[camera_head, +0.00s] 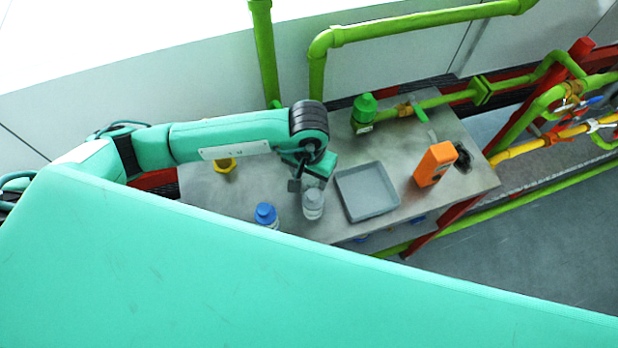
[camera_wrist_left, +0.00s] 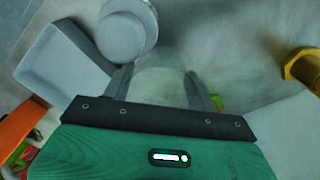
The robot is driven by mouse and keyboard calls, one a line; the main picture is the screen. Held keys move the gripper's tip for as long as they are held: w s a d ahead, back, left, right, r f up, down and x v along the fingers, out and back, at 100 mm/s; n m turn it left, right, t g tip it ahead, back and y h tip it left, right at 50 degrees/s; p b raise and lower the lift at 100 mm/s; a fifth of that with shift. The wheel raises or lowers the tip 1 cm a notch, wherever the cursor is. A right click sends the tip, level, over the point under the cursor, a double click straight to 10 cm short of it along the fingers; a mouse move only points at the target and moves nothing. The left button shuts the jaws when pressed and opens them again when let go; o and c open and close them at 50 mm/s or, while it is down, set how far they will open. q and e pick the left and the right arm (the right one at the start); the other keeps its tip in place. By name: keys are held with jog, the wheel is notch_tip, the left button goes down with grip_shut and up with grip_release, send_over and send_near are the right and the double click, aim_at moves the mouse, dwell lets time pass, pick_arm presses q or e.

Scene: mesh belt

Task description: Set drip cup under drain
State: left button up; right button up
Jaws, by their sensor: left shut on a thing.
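My left gripper (camera_head: 302,186) is over the table, left of the grey tray. In the left wrist view its two fingers (camera_wrist_left: 161,88) are shut on a pale, see-through cup-like thing (camera_wrist_left: 160,76), probably the drip cup. The gripper hides it in the head view. A grey round-topped bottle (camera_head: 313,206) stands just in front of the gripper; its top (camera_wrist_left: 127,28) shows in the left wrist view. A green valve fitting (camera_head: 364,108) sits on the pipe at the table's back. I cannot tell which opening is the drain. My right gripper is not in view.
The grey tray (camera_head: 346,201) lies right of the gripper. An orange box-shaped device (camera_head: 434,164) stands farther right. A blue-capped bottle (camera_head: 266,214) is near the front edge and a yellow fitting (camera_head: 225,165) is at left. Green pipes (camera_head: 430,22) run behind. Table between tray and valve is clear.

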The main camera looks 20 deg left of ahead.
aim_at(309, 182)
pick_arm(q)
notch_tip(309, 182, down, 3)
jog(key=shift+f+p, duration=0.1)
jog(key=shift+p, duration=0.3)
jog(key=shift+f+b, duration=0.15)
jog(key=shift+b, duration=0.15)
jog(key=o, duration=1.1)
jog(key=shift+c, duration=0.2)
